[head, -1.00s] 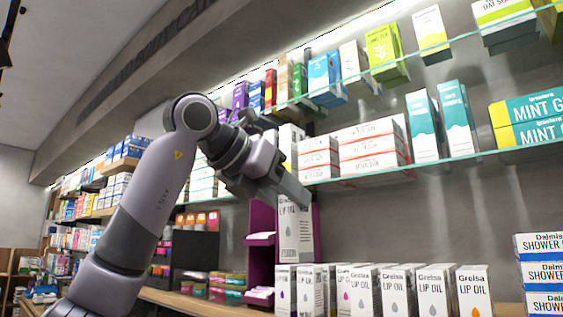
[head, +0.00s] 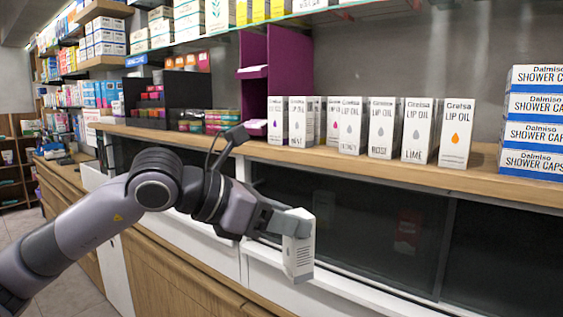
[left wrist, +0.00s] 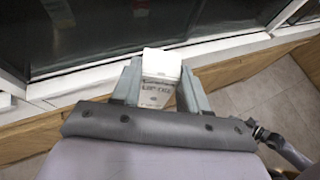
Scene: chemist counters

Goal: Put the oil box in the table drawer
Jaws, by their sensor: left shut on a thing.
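My left gripper (head: 279,224) is shut on a white oil box (head: 299,254), held upright just in front of the counter's white ledge and dark glass panels. In the left wrist view the box (left wrist: 158,80) sits between the two fingers of the gripper (left wrist: 160,86), with lettering on its side. Several similar lip oil boxes stand in a row on the wooden shelf above. No open table drawer shows; wooden fronts (head: 172,284) lie below the ledge. My right gripper is not in view.
The wooden shelf (head: 370,168) runs across above the held box. Blue and white shower cap boxes (head: 533,122) stack at right. A purple stand (head: 290,75) is behind the row. Open floor (head: 75,295) shows at lower left.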

